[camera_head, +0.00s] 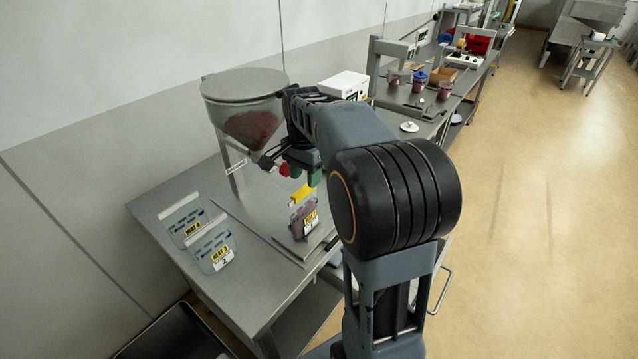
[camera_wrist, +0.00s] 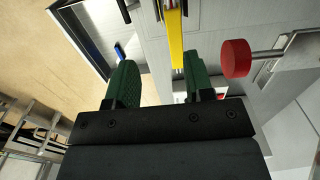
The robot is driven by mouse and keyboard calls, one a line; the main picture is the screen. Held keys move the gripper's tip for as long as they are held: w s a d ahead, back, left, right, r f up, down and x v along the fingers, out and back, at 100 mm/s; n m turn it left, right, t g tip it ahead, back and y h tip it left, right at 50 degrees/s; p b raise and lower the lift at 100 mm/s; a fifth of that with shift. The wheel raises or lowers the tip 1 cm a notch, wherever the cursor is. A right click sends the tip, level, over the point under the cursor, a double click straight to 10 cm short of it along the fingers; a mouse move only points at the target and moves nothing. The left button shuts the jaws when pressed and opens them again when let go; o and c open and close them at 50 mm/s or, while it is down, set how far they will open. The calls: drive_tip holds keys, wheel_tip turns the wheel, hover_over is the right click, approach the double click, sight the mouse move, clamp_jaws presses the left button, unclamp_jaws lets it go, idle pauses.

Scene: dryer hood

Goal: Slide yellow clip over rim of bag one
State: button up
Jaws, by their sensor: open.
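The yellow clip (camera_head: 302,195) shows as a short bright bar at the top of a bag with dark red contents (camera_head: 304,219). I cannot tell whether it sits over the bag's rim. My gripper (camera_head: 305,177) hangs just above the clip, partly hidden by my arm. In the wrist view, its green fingers (camera_wrist: 157,80) stand apart and open. A yellow strip (camera_wrist: 176,45), likely the clip, runs beside the right finger's tip. I cannot tell whether they touch. The bag's number is not readable.
Two flat labelled bags, one at the back (camera_head: 187,222) and one nearer (camera_head: 213,249), lie left on the steel bench (camera_head: 158,207). A hopper (camera_head: 240,105) stands behind my gripper. A red knob (camera_wrist: 235,58) is close to the right finger. A white box (camera_head: 344,86) stands farther back.

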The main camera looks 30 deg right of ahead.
drive_tip(key=s+a+r+b, duration=0.25)
drive_tip(key=s+r, duration=0.45)
drive_tip(key=s, duration=0.5)
drive_tip(key=s+a+f+n+t, duration=0.2)
drive_tip(key=a+f+n, duration=0.1)
drive_tip(key=f+n, duration=0.3)
drive_tip(key=s+a+f+n+t, duration=0.1)
drive_tip(key=a+f+n+t, duration=0.1)
drive_tip(key=f+n, duration=0.4)
drive_tip(key=shift+s+a+f+n, duration=0.35)
drive_tip(key=shift+a+n, duration=0.45)
drive_tip(key=shift+a, duration=0.1)
drive_tip(key=shift+w, duration=0.1)
drive_tip(key=shift+c, duration=0.5)
